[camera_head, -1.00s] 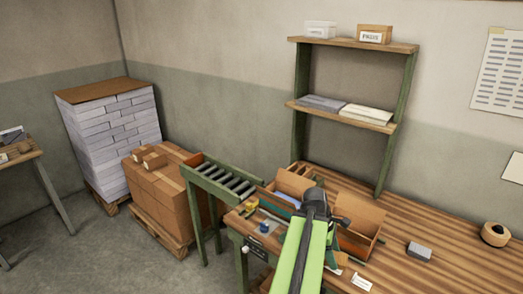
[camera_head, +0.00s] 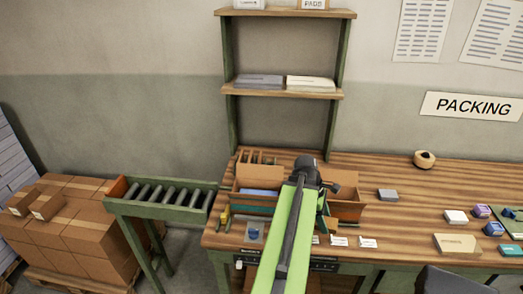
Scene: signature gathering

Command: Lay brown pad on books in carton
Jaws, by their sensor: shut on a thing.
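An open brown carton (camera_head: 347,211) stands on the packing bench, its flaps spread. Blue covers of books (camera_head: 262,192) show inside its left part. My green arm reaches over the carton's middle and hides much of it. My gripper (camera_head: 312,186) is at the arm's far end, over or in the carton; its fingers are largely hidden. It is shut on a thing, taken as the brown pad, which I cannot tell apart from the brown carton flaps. I cannot tell whether the held thing touches the books.
A roller conveyor (camera_head: 160,199) meets the bench at left, with stacked cartons (camera_head: 75,225) beyond. A shelf (camera_head: 285,92) stands behind, with a box marked PADS (camera_head: 313,4) on top. A tape roll (camera_head: 424,160) and small items lie at right. Bare bench top lies between them.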

